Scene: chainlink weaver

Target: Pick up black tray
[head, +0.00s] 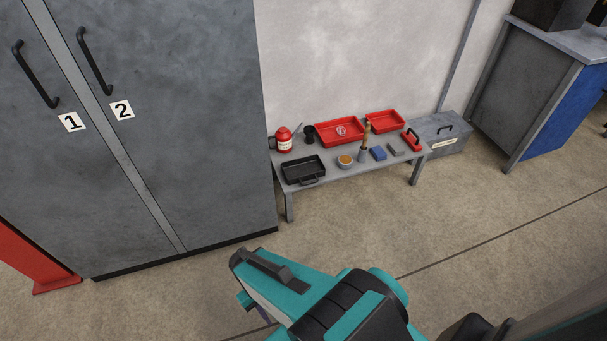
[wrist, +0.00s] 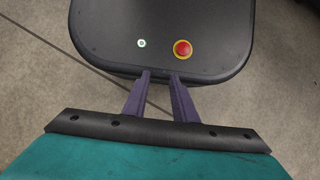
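The black tray (head: 303,168) is a shallow rectangular tray with a handle on its front side. It rests at the left front corner of a low grey bench (head: 335,180) in the head view. My gripper (wrist: 161,75) shows in the wrist view with its two purple fingers apart and nothing between them. It is over my own base, well away from the tray. The tray is not in the wrist view.
The bench also holds a red canister (head: 284,141), red trays (head: 340,132), a small bowl (head: 345,161) and a blue block (head: 378,153). Tall grey cabinets (head: 190,130) stand left of it and a grey toolbox (head: 437,137) right. The floor in front is clear.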

